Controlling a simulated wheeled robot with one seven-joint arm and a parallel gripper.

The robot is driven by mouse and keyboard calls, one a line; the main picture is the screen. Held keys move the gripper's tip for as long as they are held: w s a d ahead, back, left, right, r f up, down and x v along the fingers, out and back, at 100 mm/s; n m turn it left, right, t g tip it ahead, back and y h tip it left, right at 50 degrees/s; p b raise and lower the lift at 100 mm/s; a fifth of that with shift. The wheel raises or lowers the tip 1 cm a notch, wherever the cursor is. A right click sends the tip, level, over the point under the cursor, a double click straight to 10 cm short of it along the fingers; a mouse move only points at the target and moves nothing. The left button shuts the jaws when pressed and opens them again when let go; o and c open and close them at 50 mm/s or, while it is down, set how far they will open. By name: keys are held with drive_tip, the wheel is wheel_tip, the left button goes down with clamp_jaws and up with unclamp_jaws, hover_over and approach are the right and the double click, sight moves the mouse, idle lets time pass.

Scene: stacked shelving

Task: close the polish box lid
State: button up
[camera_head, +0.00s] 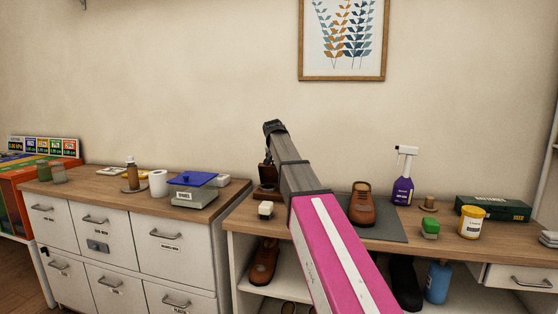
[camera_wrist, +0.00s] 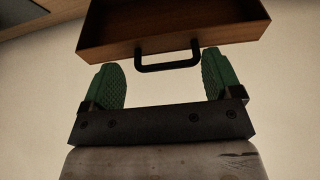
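A brown wooden box part with a black bar handle (camera_wrist: 167,68) fills the top of the wrist view; I take this wooden part (camera_wrist: 165,22) to be the polish box or its lid. In the head view a dark brown wooden object (camera_head: 265,190) stands on the right bench, partly hidden behind my arm; it may be the same box. My gripper (camera_wrist: 160,60) is open, its green fingers wide apart on either side of the handle in the picture, touching neither side. Depth to the handle is hard to tell. In the head view the fingers are not clearly visible.
A brown shoe (camera_head: 362,208) stands on a grey mat (camera_head: 392,232) right of my arm. A purple spray bottle (camera_head: 402,180), yellow tub (camera_head: 472,222) and dark green box (camera_head: 492,208) stand farther right. A small light block (camera_head: 265,209) sits near the bench's front edge.

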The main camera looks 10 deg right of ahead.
drive_tip(key=shift+a, duration=0.1)
drive_tip(key=v, duration=1)
drive_tip(key=shift+s+r, duration=0.2)
drive_tip(key=shift+r, duration=0.15)
